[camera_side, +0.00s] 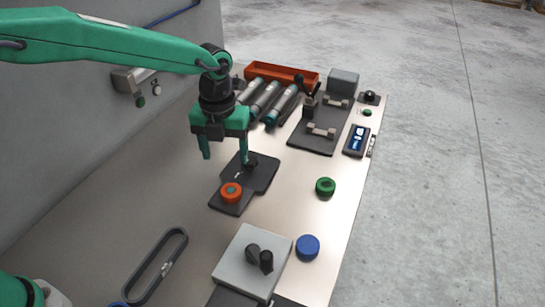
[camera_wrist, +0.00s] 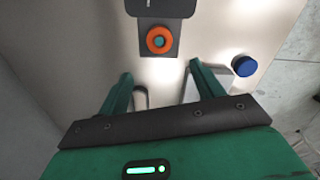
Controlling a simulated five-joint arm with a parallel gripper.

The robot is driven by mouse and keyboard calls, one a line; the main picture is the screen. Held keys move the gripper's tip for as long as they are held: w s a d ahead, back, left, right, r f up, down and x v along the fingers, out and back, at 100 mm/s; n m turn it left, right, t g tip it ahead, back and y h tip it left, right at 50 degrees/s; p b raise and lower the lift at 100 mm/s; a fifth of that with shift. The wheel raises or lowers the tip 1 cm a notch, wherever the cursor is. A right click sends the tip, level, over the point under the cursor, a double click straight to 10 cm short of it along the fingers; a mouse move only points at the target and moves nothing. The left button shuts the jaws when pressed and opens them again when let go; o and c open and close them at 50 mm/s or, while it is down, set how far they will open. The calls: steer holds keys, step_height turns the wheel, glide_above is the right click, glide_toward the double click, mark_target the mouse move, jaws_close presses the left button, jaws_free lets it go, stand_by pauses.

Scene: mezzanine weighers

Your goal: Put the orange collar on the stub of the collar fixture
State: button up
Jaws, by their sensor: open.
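The orange collar (camera_side: 231,193) lies flat on the smaller dark plate (camera_side: 222,208) of the fixture near the middle of the bench. In the wrist view the orange collar (camera_wrist: 149,47) appears as a ring around a teal round centre (camera_wrist: 160,42), which looks like the stub inside it. How far down the collar sits cannot be told. My gripper (camera_side: 226,158) is open and empty, above and behind the collar, apart from it. In the wrist view my gripper (camera_wrist: 161,75) has its fingers spread, with the collar beyond the tips.
A green round piece (camera_side: 325,187) and a blue one (camera_side: 308,247) stand to the right. A grey box with black levers (camera_side: 237,257) is in front. Grey cylinders (camera_side: 265,97) and an orange tray (camera_side: 281,74) are behind. The bench left of the fixture is clear.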

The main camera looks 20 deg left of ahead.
steer(key=shift+r, duration=0.1)
stand_by(0.3)
steer(key=s+a+r+n+t, duration=0.3)
steer(key=s+a+r+n, duration=0.8)
steer(key=n, duration=0.5)
steer(key=s+a+n+t, duration=0.2)
steer(key=s+a+n, duration=0.7)
steer(key=n, duration=0.8)
steer(key=s, duration=0.3)
steer(key=shift+f+t, duration=0.15)
steer(key=shift+t, duration=0.15)
